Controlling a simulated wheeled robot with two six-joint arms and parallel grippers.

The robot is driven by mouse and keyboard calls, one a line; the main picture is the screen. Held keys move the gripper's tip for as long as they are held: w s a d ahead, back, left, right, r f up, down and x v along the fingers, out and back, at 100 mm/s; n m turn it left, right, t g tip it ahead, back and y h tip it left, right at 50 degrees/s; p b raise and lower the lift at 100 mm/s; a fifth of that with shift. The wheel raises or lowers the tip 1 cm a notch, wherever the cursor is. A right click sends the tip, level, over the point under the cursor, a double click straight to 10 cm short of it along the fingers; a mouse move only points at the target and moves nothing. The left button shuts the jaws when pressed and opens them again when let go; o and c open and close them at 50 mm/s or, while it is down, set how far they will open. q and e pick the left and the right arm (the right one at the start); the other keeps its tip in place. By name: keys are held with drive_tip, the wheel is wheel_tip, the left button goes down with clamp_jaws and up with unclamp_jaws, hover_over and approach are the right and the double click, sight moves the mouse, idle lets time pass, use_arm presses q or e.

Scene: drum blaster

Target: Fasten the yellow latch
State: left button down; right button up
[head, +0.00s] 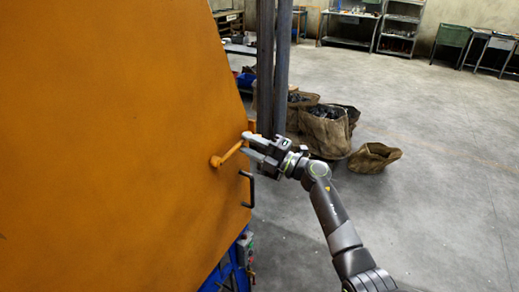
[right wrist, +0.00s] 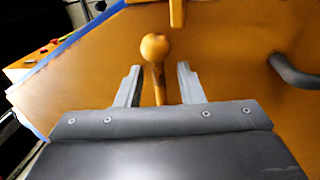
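The yellow-orange latch (head: 228,156) is a short lever on the big orange panel, slanting up to the right from a round end. In the right wrist view its round knob (right wrist: 155,46) stands just beyond the fingertips, and its thin shaft (right wrist: 159,84) runs back between the fingers. My right gripper (head: 247,145) is at the lever's upper right end; it also shows in the right wrist view (right wrist: 159,70). Its fingers are apart on both sides of the shaft, with a gap on each side. My left gripper is not in view.
The orange panel (head: 110,130) fills the left side. A dark bent handle (head: 248,190) sits just below the latch, and shows right in the wrist view (right wrist: 294,72). Dark posts (head: 274,70) rise behind the gripper. Sacks (head: 325,130) stand beyond; the floor at right is clear.

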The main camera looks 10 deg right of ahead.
drive_tip(key=b+v, duration=0.5)
drive_tip(key=v, duration=1.2)
drive_tip(key=shift+s, duration=0.15)
drive_tip(key=shift+d+f, duration=0.1)
drive_tip(key=shift+f, duration=0.05)
